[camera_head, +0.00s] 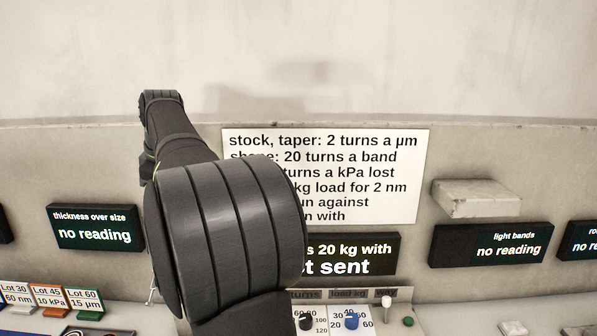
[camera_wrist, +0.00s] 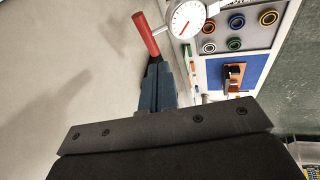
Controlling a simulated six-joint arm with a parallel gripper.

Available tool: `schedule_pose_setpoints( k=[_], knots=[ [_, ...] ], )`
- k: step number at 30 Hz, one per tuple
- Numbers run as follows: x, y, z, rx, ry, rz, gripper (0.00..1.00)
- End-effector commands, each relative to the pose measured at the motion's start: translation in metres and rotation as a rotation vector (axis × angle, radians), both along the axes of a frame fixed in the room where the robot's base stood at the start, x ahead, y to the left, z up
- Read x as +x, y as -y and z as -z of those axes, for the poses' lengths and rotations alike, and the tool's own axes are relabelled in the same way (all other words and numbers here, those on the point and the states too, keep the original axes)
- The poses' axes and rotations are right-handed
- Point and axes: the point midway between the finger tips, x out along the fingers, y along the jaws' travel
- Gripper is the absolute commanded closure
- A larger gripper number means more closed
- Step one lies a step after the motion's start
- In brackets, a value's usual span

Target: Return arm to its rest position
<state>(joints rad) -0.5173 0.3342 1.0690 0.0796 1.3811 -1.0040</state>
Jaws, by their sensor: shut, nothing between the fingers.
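My arm (camera_head: 228,225) rises dark and ribbed in front of the wall in the head view, covering part of the writing there. My gripper does not show clearly in that view. In the wrist view my gripper (camera_wrist: 156,70) points up the picture with its blue-grey fingers together and nothing between them. A red handle (camera_wrist: 146,36) and a round white dial gauge (camera_wrist: 187,16) appear past the fingertips. I cannot tell how far they are from the fingers.
A white notice (camera_head: 385,170) hangs behind my arm. Dark displays (camera_head: 95,227) line the wall, and a pale ledge block (camera_head: 478,198) juts out at right. Knobs (camera_head: 351,321) and lot cards (camera_head: 83,300) stand below. A blue pad (camera_wrist: 215,73) with an orange block (camera_wrist: 234,77) lies by coloured rings (camera_wrist: 237,22).

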Motion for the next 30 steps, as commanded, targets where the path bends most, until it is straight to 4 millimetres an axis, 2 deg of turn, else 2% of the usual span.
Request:
schedule_pose_setpoints(
  k=[19,30],
  knots=[
    [0.041,-0.015,0.011,-0.138,-0.176,-0.036,1.00],
    [0.050,-0.018,0.015,-0.183,-0.236,-0.046,1.00]
  ],
)
